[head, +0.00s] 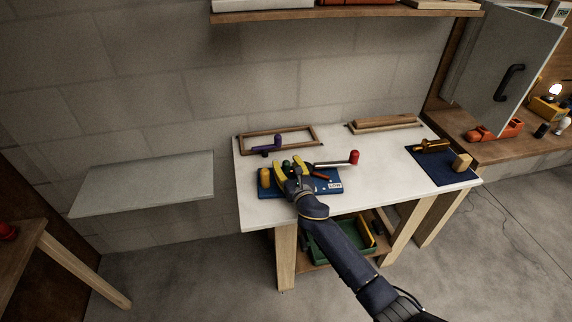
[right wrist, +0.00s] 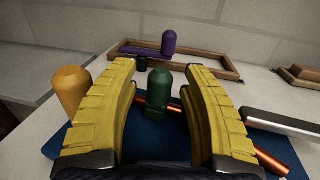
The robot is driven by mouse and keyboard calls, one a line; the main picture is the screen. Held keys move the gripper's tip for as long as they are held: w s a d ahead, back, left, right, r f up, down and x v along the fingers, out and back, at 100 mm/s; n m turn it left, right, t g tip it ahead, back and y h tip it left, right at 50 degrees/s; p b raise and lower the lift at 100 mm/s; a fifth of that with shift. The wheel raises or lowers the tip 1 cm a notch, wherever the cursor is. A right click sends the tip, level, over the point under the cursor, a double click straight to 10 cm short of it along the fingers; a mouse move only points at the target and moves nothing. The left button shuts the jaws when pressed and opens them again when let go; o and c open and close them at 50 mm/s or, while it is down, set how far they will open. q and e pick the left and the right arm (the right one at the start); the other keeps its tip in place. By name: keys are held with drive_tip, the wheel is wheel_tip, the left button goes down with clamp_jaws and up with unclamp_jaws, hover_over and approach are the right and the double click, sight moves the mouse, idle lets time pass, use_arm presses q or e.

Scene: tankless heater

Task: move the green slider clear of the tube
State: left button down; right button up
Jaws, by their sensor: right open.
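The green slider (right wrist: 158,90) stands upright with a rounded top on the copper tube (right wrist: 270,159). It also shows as a small green knob (head: 286,163) in the head view. Both are on a blue base (head: 333,185) on the white table. My right gripper (right wrist: 160,66) is open, its yellow fingers on either side of the slider with a gap visible on each side. It shows in the head view (head: 288,167) over the base. The fingers hide part of the tube. My left gripper is not in view.
An orange knob (right wrist: 72,90) stands on the base left of the fingers. A metal bar (right wrist: 282,122) with a red end (head: 353,157) lies to the right. A purple knob (head: 277,141) and wooden frame (head: 312,130) are behind. The table's front left is clear.

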drive_tip(key=shift+w+a, duration=0.1)
drive_tip(key=shift+w, duration=0.15)
drive_tip(key=shift+c, duration=0.5)
